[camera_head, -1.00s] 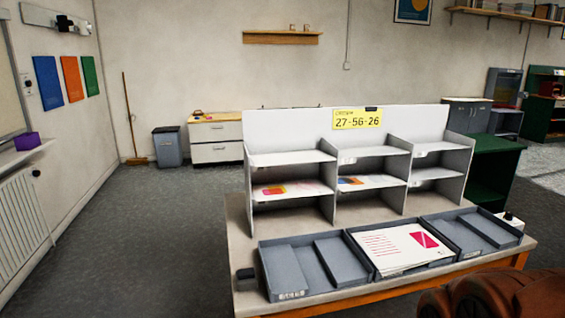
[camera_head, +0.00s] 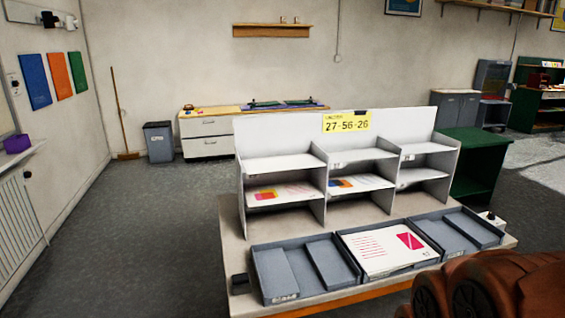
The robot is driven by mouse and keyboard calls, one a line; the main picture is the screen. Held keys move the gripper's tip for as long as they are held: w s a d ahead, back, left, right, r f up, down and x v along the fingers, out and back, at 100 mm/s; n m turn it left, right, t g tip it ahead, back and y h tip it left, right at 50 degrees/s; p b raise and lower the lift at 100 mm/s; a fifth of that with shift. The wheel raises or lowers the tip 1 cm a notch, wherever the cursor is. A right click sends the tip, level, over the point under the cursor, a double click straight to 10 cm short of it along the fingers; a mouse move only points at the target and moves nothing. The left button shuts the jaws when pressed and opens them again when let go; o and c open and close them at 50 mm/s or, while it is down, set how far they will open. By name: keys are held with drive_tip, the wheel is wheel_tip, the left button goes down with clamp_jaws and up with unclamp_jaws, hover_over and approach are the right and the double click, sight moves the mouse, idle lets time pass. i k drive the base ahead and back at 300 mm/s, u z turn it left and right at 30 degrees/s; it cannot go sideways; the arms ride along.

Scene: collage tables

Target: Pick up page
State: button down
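A white page (camera_head: 384,250) with red lines and a red square at its right lies in the middle grey tray (camera_head: 352,262) at the front of the table. More pages lie in the sorter behind: one with an orange and yellow print (camera_head: 284,192) in the left column, and one with an orange and blue print (camera_head: 358,184) in the middle column. My gripper is not in view; only a brown part of my arm shows at the lower right.
The white sorter (camera_head: 290,132) stands on the table (camera_head: 228,215) with a yellow label (camera_head: 347,122) reading 27-56-26. Grey trays lie left (camera_head: 277,275) and right (camera_head: 468,226) of the middle one. A green cabinet (camera_head: 482,150) stands behind at right. Floor at left is clear.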

sight(270, 164)
drive_tip(key=z, duration=1.4)
drive_tip(key=i, duration=0.65)
drive_tip(key=u, duration=1.7)
